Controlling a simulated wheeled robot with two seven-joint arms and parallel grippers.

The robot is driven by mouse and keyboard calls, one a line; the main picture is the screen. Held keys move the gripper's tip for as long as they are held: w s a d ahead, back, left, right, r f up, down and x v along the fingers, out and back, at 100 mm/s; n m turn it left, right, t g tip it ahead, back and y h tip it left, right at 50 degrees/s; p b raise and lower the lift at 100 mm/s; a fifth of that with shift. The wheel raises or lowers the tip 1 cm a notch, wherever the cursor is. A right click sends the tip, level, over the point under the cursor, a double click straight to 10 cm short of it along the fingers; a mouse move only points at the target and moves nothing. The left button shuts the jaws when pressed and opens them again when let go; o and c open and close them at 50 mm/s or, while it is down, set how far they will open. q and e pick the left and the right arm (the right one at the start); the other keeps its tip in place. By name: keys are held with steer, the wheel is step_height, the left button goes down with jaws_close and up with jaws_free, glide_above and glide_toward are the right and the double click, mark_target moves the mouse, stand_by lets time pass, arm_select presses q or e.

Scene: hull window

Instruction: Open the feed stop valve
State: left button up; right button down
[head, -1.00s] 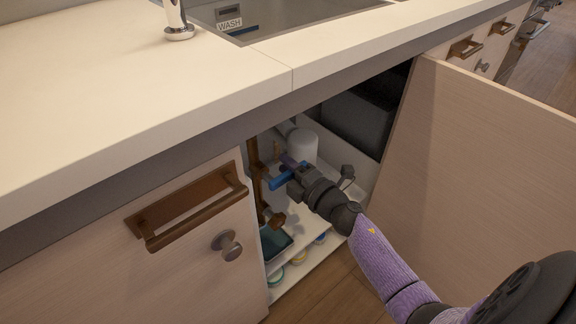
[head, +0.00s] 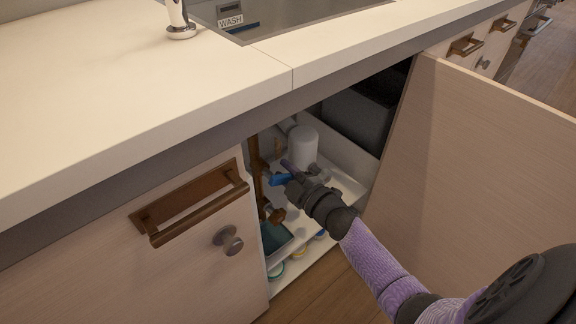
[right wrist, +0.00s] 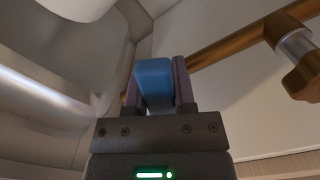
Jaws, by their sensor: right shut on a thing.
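The feed stop valve's blue lever (head: 282,179) is inside the open cabinet under the sink, beside a vertical copper pipe (head: 257,172). My right gripper (head: 290,177) reaches in from the right and is shut on the blue lever. In the right wrist view the blue lever (right wrist: 154,84) sits between the two purple-grey fingers (right wrist: 157,88). The copper pipe (right wrist: 225,50) runs up to the right behind it, with a metal collar and a brown fitting at far right. The valve body is mostly hidden. My left gripper is not in view.
The open door (head: 490,170) stands right of my arm. The countertop (head: 120,90) overhangs the opening. A white cylinder (head: 303,147) stands behind the gripper. A white tray (head: 350,185) and several small round items lie below. A closed cabinet front with a brown handle (head: 190,205) is at left.

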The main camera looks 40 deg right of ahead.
mark_target(260, 180)
steer(key=a+m, duration=0.1)
steer(key=m, duration=0.2)
steer(key=a+f+m+p, duration=0.1)
steer(key=m, duration=0.3)
steer(key=a+f+m, duration=0.1)
steer(key=m, duration=0.2)
steer(key=shift+s+a+f+m+p, duration=0.15)
steer(key=shift+a+f+m+p, duration=0.1)
steer(key=shift+a+m+p, duration=0.15)
steer(key=shift+a+m, duration=0.25)
steer(key=shift+m, duration=0.35)
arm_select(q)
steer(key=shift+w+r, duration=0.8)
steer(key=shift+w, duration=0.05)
arm_select(e)
steer(key=shift+a, duration=0.1)
steer(key=c, duration=0.5)
jaws_free()
steer(key=shift+c, duration=0.2)
steer(key=shift+o, duration=0.5)
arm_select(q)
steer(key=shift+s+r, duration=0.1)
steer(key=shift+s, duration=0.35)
